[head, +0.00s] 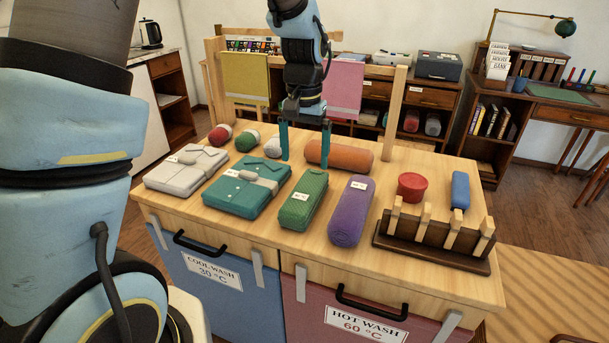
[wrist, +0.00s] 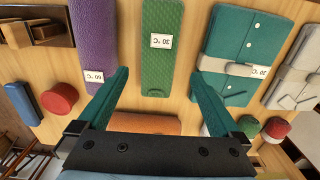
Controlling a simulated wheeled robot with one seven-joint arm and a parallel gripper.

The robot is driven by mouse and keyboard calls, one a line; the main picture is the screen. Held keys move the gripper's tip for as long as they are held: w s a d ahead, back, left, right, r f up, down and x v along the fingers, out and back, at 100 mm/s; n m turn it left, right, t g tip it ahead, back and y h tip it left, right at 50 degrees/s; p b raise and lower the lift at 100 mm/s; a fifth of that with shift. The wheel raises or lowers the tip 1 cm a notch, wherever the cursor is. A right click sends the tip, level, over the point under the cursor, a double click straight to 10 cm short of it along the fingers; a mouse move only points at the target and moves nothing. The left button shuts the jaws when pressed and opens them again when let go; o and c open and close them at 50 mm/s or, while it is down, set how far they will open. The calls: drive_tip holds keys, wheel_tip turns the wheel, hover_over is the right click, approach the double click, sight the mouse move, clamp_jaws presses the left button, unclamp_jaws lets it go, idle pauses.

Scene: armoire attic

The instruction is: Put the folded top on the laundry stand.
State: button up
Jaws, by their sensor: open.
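Two folded tops lie flat on the wooden counter (head: 400,268): a pale grey one (head: 178,177) at the far left and a teal one (head: 232,198) with a grey band beside it. The teal top (wrist: 228,45) and grey top (wrist: 290,80) also show in the wrist view, at the right. My gripper (head: 305,157) is open and empty, pointing down above the counter's back half, near the orange roll. In the wrist view its fingers (wrist: 160,74) frame the lower end of a green roll. Which thing is the laundry stand is unclear; a wooden rail frame (head: 394,112) with hanging cloths stands behind.
A green roll (head: 303,200), purple roll (head: 350,212) and orange roll (head: 340,155) lie right of the tops. Small rolled balls (head: 247,141) sit behind. A red cylinder (head: 411,187), a blue roll (head: 460,190) and a pegged rack (head: 432,244) are at right. Labelled bins (head: 225,280) are below.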

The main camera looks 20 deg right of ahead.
drive_tip(key=s+a+n+t, duration=0.1)
drive_tip(key=s+a+n, duration=0.2)
drive_tip(key=a, duration=2.6)
drive_tip(key=n, duration=0.4)
drive_tip(key=shift+a+r+t, duration=0.2)
drive_tip(key=shift+r+t, duration=0.1)
drive_tip(key=shift+r, duration=0.05)
